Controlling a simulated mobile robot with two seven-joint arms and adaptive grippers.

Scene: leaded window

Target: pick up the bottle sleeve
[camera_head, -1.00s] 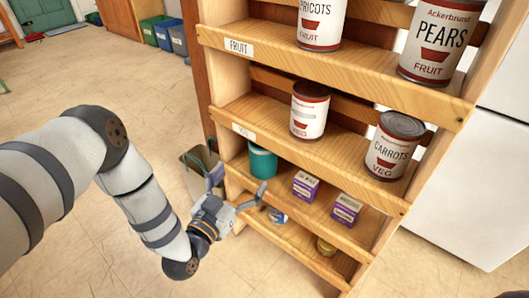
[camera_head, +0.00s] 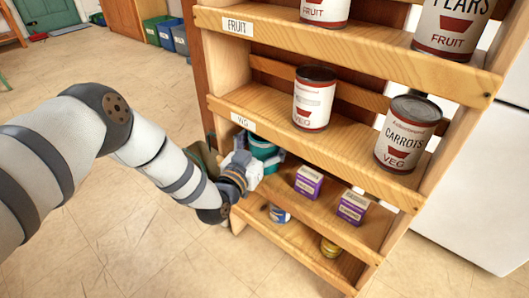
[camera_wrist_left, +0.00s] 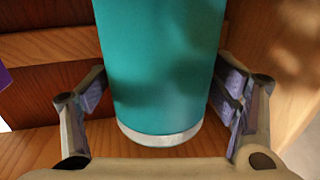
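The bottle sleeve, a teal cylinder (camera_head: 262,146), stands upright at the left end of the shelf below the VEG shelf. It fills the middle of the left wrist view (camera_wrist_left: 160,70), with a pale band at its bottom edge. My left gripper (camera_head: 258,162) is at the sleeve, and its body hides part of it in the head view. In the wrist view its two fingers (camera_wrist_left: 160,95) are spread, one on each side of the sleeve. They are very close to its sides; I cannot tell whether they touch. My right gripper is not in view.
Two purple boxes (camera_head: 308,182) (camera_head: 353,207) stand to the right on the same shelf. A blue can (camera_head: 279,213) and a yellow can (camera_head: 330,247) are on the shelf below. The VEG shelf (camera_head: 300,140) with cans is above, and the wooden side panel is close to the gripper.

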